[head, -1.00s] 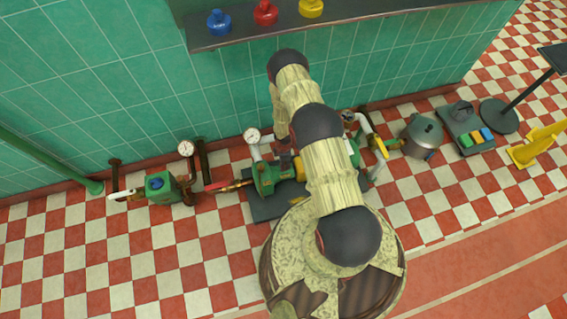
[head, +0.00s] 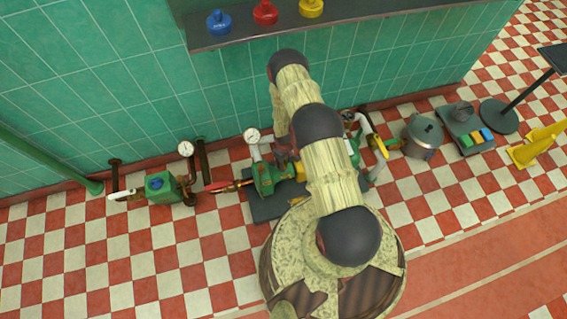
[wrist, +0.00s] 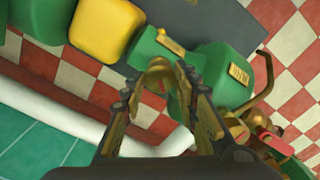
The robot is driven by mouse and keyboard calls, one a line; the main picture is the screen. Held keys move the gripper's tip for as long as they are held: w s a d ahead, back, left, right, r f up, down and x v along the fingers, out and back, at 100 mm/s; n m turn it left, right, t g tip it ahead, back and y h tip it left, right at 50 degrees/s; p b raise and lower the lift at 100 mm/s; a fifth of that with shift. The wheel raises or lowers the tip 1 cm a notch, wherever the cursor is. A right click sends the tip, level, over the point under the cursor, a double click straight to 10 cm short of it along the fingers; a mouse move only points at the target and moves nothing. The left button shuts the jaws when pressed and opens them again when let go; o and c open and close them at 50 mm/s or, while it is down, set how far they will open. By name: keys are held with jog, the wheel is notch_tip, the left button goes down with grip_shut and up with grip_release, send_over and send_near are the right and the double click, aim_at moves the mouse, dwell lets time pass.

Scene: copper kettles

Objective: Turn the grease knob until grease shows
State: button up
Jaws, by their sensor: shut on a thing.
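In the wrist view my gripper (wrist: 157,80) is shut on a small brass-coloured knob (wrist: 158,65), which sits against the green pump (wrist: 213,72). The fingers cover much of the knob, and I cannot make out any grease around it. A yellow block (wrist: 104,27) lies beside the pump's green parts. In the head view the green pump (head: 268,178) stands on a dark base plate (head: 262,211). My arm hides the gripper and the knob there.
A white pipe (wrist: 80,122) runs close behind my fingers. A pressure gauge (head: 251,135) rises by the wall. A second green pump (head: 161,188) stands left, a grey pot (head: 422,136) right. The checkered floor is clear at left.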

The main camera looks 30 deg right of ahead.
jog(key=shift+m, duration=0.8)
jog(key=o, duration=1.1)
jog(key=shift+o, duration=0.3)
notch_tip(320, 180, up, 12)
